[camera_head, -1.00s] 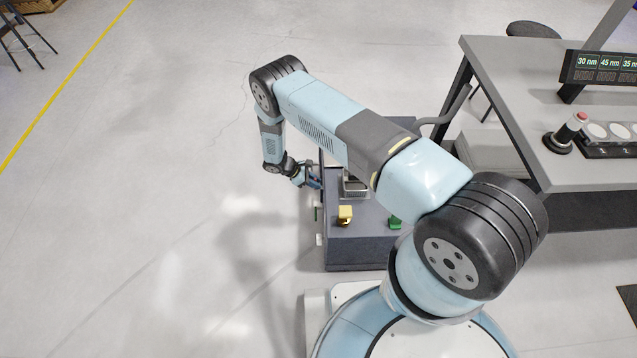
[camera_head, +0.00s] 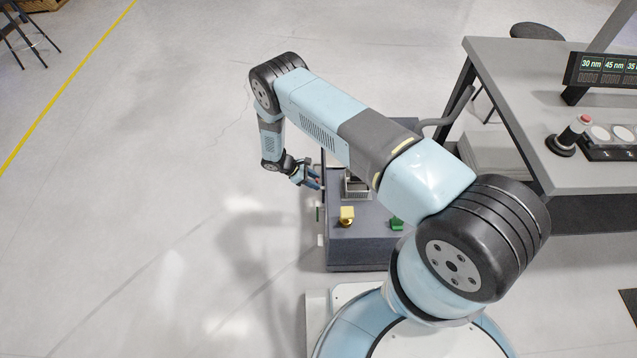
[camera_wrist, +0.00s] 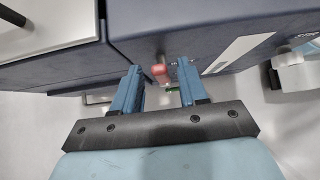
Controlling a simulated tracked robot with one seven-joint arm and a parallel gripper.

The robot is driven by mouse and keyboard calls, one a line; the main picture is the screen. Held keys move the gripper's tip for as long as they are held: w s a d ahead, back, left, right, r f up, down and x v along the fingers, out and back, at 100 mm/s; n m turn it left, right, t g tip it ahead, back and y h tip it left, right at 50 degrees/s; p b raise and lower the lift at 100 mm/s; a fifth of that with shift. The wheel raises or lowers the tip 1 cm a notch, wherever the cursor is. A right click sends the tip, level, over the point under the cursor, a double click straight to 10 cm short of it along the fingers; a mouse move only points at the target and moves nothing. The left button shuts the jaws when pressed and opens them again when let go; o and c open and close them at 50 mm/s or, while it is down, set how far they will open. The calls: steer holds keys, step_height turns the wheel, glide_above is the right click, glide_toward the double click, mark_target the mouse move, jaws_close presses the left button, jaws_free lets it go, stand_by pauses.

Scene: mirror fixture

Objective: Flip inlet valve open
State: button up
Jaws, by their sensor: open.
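A yellow block (camera_head: 347,213) and a green part (camera_head: 396,223) are on the cabinet top.

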steer(key=v, duration=1.1)
steer(key=shift+a+r, duration=0.2)
steer(key=shift+a, duration=0.05)
steer(key=shift+w, duration=0.1)
